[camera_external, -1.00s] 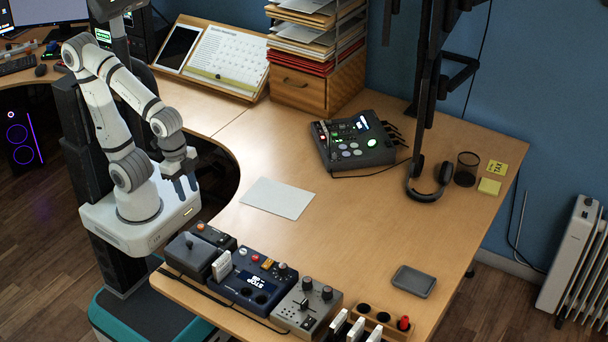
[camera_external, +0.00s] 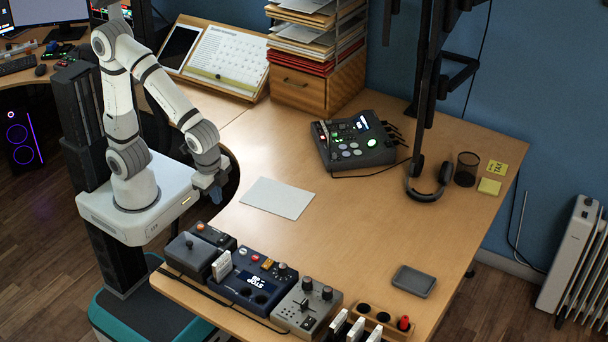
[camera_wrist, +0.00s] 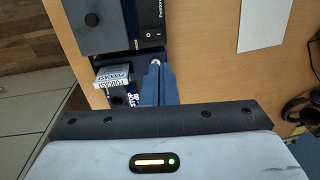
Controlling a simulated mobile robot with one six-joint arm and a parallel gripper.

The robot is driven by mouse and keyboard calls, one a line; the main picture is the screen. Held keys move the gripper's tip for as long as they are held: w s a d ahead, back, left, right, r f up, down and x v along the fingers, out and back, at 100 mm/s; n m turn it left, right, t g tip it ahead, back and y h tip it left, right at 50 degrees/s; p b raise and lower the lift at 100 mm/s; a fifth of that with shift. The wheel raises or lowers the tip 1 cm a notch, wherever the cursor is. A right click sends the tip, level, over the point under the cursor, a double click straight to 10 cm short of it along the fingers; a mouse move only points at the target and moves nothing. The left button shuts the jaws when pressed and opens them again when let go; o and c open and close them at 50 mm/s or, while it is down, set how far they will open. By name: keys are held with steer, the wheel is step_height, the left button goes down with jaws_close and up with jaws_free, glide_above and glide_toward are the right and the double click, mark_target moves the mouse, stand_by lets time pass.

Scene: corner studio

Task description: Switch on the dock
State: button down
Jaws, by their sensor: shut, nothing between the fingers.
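A row of desk units stands along the near left edge of the desk. The navy unit (camera_external: 252,283) has a lit screen with text that seems to read STOP, a red button and a white card (camera_external: 222,265) standing at its left side. In the wrist view this card (camera_wrist: 113,79) reads PODCAST. A dark panel (camera_external: 222,240) lies behind it; in the wrist view it carries a black rocker switch (camera_wrist: 151,33). I cannot tell which unit is the dock. My gripper (camera_external: 214,197) is shut and empty, above and behind the row, apart from it. My fingers (camera_wrist: 155,65) hide part of the navy unit.
A grey box with a knob (camera_external: 188,252) and a slider unit (camera_external: 306,305) flank the row. A paper sheet (camera_external: 277,198) lies flat behind it. A control console (camera_external: 352,142), headphones (camera_external: 430,188) and a dark tray (camera_external: 413,281) stand farther right. The desk between is mostly clear.

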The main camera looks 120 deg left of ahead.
mark_target(226, 235)
stand_by(0.3)
steer(key=f, duration=0.4)
steer(key=a+f, duration=0.1)
steer(key=f, duration=0.4)
steer(key=f+b, duration=0.1)
steer(key=f, duration=0.4)
steer(key=shift+a, duration=0.4)
steer(key=shift+f, duration=0.15)
steer(key=shift+d, duration=0.1)
steer(key=shift+d+r, duration=0.2)
steer(key=shift+d, duration=0.45)
